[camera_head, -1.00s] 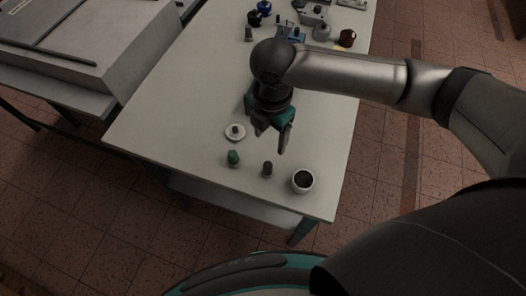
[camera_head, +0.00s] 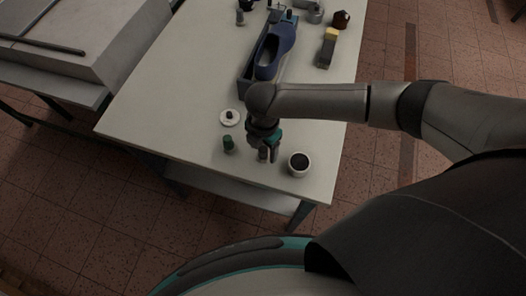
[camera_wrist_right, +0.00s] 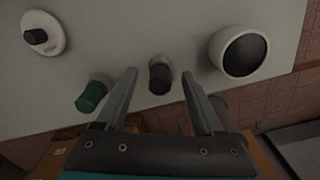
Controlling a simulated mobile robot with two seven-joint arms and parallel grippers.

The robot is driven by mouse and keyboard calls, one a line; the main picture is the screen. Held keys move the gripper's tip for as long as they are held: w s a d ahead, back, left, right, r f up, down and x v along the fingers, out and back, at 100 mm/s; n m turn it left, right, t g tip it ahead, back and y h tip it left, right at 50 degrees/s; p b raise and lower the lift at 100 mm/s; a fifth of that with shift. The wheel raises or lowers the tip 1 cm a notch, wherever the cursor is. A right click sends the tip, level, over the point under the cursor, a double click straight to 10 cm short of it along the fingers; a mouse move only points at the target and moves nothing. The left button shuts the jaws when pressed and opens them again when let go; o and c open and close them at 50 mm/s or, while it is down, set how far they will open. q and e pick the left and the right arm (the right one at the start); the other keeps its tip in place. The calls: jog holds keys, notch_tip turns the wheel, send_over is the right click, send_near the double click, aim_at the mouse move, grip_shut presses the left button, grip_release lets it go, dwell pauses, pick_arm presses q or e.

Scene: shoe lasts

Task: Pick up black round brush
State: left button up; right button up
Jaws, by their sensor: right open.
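The black round brush (camera_wrist_right: 160,75) is a small dark cylinder with a paler top, near the front edge of the white table (camera_head: 160,90). In the wrist view it shows between the two open, empty fingers of my right gripper (camera_wrist_right: 158,88), with gaps on both sides. In the head view my right gripper (camera_head: 265,149) points down over the brush (camera_head: 263,154), which it partly hides. Whether the fingertips reach down beside the brush is hard to tell. My left gripper is not in view.
A green round piece (camera_head: 228,143) stands left of the brush, and a white cup with dark contents (camera_head: 298,164) right of it. A white disc with a dark knob (camera_head: 229,117) lies behind. A blue shoe last (camera_head: 275,52) in a tray and other items stand farther back.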

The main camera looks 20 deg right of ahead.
jog(key=shift+f, duration=0.6)
grip_shut()
